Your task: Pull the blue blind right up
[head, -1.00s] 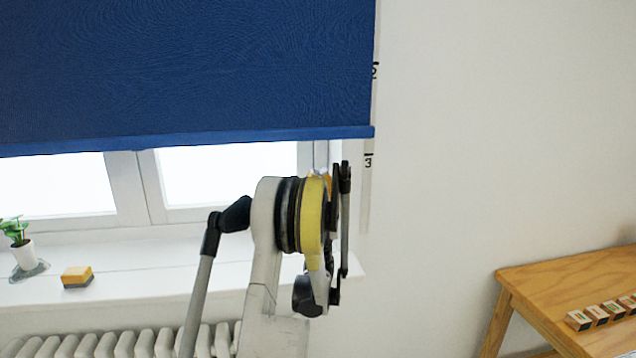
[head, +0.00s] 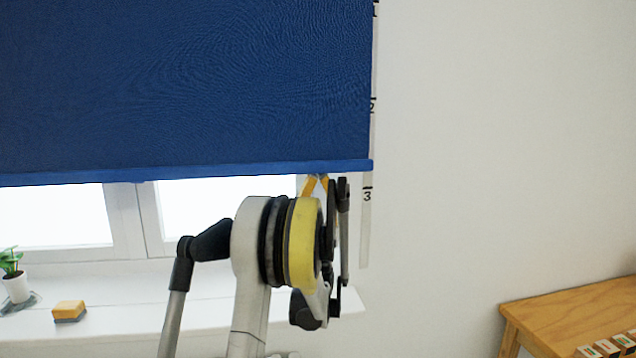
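The blue blind (head: 185,90) hangs over the upper part of the window, and its lower bar (head: 180,173) lies just above marker 3 on the wall strip. The window's lower part shows below it. My gripper (head: 333,185) is at the bar's right end, its tip at or just under the bar. Whether it touches the bar cannot be told. Two small orange pieces (head: 308,186) show between my wrist and the bar; what they belong to is unclear. My arm hides most of the gripper, so its opening and anything between its fingers are hidden.
A pale strip with numbers (head: 367,225) runs down the wall beside the blind. A wooden table (head: 560,312) with small blocks stands lower right. The wall between is clear.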

